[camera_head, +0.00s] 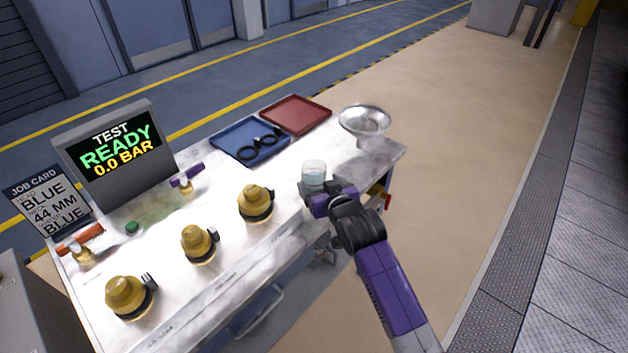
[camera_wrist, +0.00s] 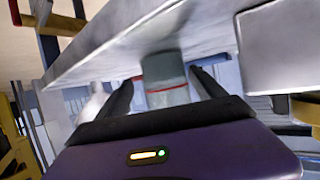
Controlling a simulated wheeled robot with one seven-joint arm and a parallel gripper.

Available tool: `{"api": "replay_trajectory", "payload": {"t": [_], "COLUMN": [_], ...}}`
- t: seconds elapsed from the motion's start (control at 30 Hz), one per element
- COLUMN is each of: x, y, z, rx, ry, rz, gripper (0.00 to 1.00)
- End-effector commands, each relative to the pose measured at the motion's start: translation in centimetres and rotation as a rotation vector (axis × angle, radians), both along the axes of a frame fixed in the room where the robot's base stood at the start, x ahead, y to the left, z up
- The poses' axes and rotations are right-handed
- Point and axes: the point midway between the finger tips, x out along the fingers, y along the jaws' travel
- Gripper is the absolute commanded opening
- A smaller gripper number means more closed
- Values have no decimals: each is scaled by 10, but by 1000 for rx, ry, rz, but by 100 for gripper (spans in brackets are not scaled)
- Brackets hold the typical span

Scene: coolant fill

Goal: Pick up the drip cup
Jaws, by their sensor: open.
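The drip cup (camera_head: 314,172) is a small clear, greyish cup standing near the front right part of the bench. In the wrist view the cup (camera_wrist: 165,80) shows a thin red line around it and lies between my two dark fingers. My gripper (camera_head: 318,196) is at the near side of the cup, its lower part partly hidden by the gripper. In the wrist view my gripper (camera_wrist: 164,88) is open, one finger on each side of the cup. I cannot tell whether either finger touches it.
On the bench (camera_head: 225,284) are a metal funnel-like bowl (camera_head: 365,121), a red tray (camera_head: 296,114), a blue tray (camera_head: 231,135) with black rings, several brass fittings, a purple-handled valve (camera_head: 187,178), an orange-handled valve (camera_head: 80,241) and a test display (camera_head: 119,148). The floor at right is clear.

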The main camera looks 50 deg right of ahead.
Motion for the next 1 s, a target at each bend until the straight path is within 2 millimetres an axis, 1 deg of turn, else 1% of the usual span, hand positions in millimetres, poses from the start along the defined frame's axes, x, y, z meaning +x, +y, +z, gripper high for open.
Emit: {"api": "replay_trajectory", "payload": {"t": [0.07,0.27,0.4,0.5,0.73,0.8,0.87,0.9,0.97,1.0], "x": [6,32,44,47,48,48,48,48,48,48], "y": [-2,-8,-15,-17,-17,-17,-17,-17,-17,-17], "z": [0,-4,-12,-14,-15,-15,-15,-15,-15,-15], "rx": [0,0,-1,0,0,0,0,0,0,0], "ry": [-1,-1,-1,-1,-1,-1,-1,-1,-1,-1], "rz": [0,0,-1,0,0,0,0,0,0,0], "gripper": [79,79,79,79,79,65,53,46,34,26]}}
